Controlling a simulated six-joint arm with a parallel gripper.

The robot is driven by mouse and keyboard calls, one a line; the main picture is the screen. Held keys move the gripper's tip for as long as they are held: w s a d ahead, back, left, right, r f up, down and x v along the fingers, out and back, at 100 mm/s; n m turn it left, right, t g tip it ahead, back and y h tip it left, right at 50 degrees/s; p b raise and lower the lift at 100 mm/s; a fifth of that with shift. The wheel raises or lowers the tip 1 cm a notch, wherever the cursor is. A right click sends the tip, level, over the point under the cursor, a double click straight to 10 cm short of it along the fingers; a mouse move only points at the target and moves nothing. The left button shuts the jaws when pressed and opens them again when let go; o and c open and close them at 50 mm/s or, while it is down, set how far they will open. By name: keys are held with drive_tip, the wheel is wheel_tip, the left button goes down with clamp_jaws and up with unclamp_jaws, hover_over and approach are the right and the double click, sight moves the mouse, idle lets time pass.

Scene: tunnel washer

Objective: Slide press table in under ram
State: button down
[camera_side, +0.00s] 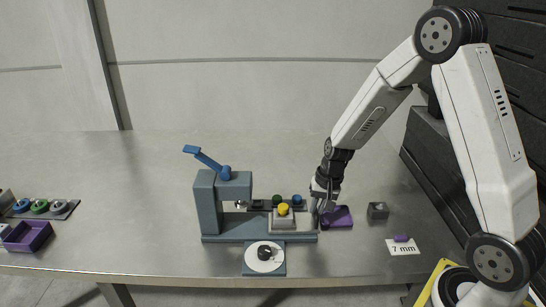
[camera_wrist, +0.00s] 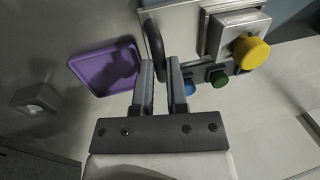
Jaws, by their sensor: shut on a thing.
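The blue-grey press (camera_side: 207,205) stands mid-table with a blue lever (camera_side: 207,158) raised at its top. Its ram (camera_side: 240,204) hangs under the head. The press table (camera_side: 286,229), a light grey plate, sits on the base to the right of the ram. A grey block with a yellow knob (camera_side: 283,209) stands on it; the knob also shows in the wrist view (camera_wrist: 251,52). My gripper (camera_side: 317,207) is at the table's right end, shut on its dark handle (camera_wrist: 153,38). The fingers partly hide the handle.
A purple tray (camera_side: 338,216) lies just right of my gripper. A small grey block (camera_side: 378,211) and a "7 mm" card (camera_side: 403,246) are farther right. A round dial (camera_side: 264,257) is in front of the press. Green (camera_side: 277,200) and blue (camera_side: 297,199) knobs stand behind the table.

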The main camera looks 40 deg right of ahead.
sight(275, 214)
drive_tip(key=w+a, duration=0.8)
drive_tip(key=shift+w+a, duration=0.1)
drive_tip(key=shift+a, duration=0.05)
drive_tip(key=c, duration=0.6)
unclamp_jaws()
drive_tip(key=shift+c, duration=0.2)
drive_tip(key=shift+r, duration=0.1)
drive_tip(key=shift+r, duration=0.1)
drive_tip(key=shift+s+d+r, duration=0.2)
drive_tip(key=shift+r, duration=1)
drive_tip(key=shift+s+d+r, duration=0.15)
drive_tip(key=shift+r, duration=1.1)
drive_tip(key=shift+s+d+r, duration=0.2)
drive_tip(key=shift+r, duration=1)
